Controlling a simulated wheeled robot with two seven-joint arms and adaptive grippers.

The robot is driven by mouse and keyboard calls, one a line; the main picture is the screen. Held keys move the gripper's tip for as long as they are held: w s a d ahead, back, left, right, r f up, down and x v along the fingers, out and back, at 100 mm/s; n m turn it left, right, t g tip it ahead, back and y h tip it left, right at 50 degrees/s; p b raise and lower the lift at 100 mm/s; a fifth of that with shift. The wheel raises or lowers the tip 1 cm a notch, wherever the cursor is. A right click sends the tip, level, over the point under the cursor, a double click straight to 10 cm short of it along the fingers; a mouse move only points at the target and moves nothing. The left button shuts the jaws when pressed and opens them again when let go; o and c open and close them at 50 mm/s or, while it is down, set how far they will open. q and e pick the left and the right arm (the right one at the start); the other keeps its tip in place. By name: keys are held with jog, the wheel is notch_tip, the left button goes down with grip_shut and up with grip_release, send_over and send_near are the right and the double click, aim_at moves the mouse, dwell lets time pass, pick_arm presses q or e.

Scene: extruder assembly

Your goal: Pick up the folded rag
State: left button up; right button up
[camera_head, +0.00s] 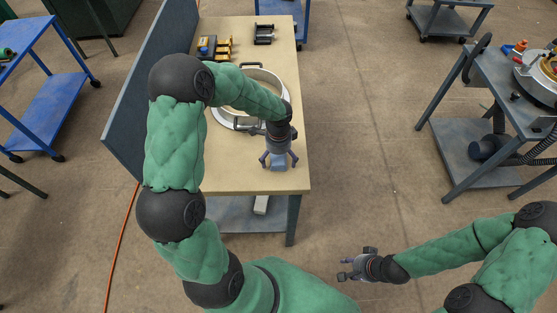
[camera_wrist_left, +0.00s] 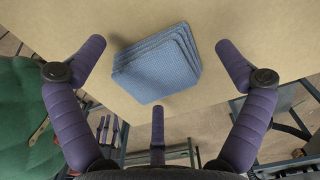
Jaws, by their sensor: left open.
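The folded rag (camera_wrist_left: 157,66) is a blue, layered, textured cloth lying on the light wooden bench top near its front edge. In the head view the rag (camera_head: 279,165) is partly covered by my left gripper (camera_head: 279,161). My left gripper (camera_wrist_left: 162,58) is open above the rag, its purple fingers spread to either side and a third finger below, apart from the cloth. My right gripper (camera_head: 352,267) hangs over the floor, away from the bench; its fingers are too small to read.
On the bench top (camera_head: 225,180), a round metal ring-shaped part (camera_head: 222,118) sits behind my left arm. Yellow-and-black items (camera_head: 215,46) and a black part (camera_head: 264,35) lie farther back. A dark upright panel (camera_head: 150,95) borders the bench's left side. A grey cart (camera_head: 482,135) stands at right.

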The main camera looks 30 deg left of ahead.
aim_at(279, 157)
pick_arm(q)
jog(key=c, duration=1.3)
jog(key=shift+r, duration=0.45)
notch_tip(279, 157, up, 2)
jog(key=shift+r+p, duration=0.1)
jog(key=shift+p, duration=0.35)
jog(key=s+a+r+p, duration=0.1)
jog(key=s+r+p, duration=0.2)
jog(key=s+r, duration=0.7)
jog(key=s, duration=0.4)
jog(key=shift+a, duration=0.15)
